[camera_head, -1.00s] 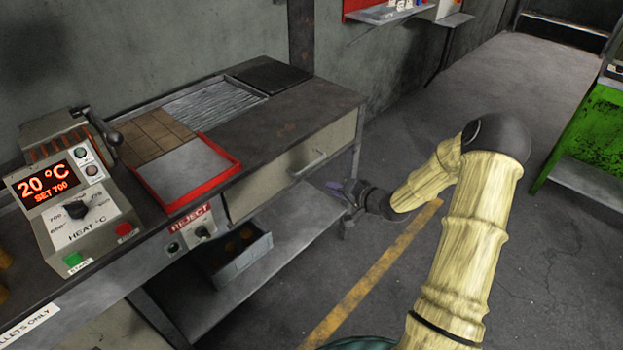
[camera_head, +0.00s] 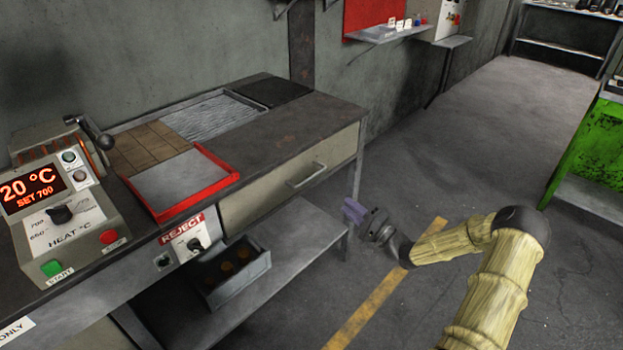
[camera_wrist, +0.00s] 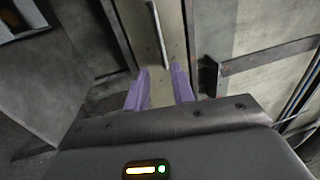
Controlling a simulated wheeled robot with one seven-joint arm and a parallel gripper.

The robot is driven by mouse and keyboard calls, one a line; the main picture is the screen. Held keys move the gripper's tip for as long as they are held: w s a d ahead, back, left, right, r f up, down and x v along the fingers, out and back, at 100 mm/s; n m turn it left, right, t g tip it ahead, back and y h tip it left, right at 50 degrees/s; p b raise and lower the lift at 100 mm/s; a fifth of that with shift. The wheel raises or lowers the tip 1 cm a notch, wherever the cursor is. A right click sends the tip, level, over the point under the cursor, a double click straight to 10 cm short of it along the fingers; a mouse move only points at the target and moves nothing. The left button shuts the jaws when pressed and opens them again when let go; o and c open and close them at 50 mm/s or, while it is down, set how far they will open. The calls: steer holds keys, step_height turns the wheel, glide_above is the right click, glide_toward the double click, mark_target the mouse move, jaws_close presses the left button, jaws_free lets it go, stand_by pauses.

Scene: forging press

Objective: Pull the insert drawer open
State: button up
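The insert drawer (camera_head: 265,200) is the beige front under the right part of the bench top, and it looks closed. Its bar handle (camera_head: 306,175) is pale metal. In the wrist view the handle (camera_wrist: 158,35) stands ahead of my gripper, in line with the space between the fingers. My gripper (camera_head: 352,209) is to the right of the drawer front, apart from the handle. In the wrist view its two purple fingers (camera_wrist: 160,88) are spread with nothing between them.
The bench (camera_head: 290,135) carries a red-rimmed tray (camera_head: 228,180) and a heater box (camera_head: 60,215) at left. A grey bin (camera_head: 238,283) sits on the lower shelf (camera_head: 300,272). A bench leg stands near my gripper.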

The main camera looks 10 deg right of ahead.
mark_target(312, 176)
steer(key=x, duration=1.6)
steer(key=shift+w+f+b, duration=0.1)
steer(key=shift+w+b, duration=0.05)
steer(key=shift+b, duration=0.2)
steer(key=shift+a, duration=0.15)
steer(key=c, duration=0.5)
jaws_close()
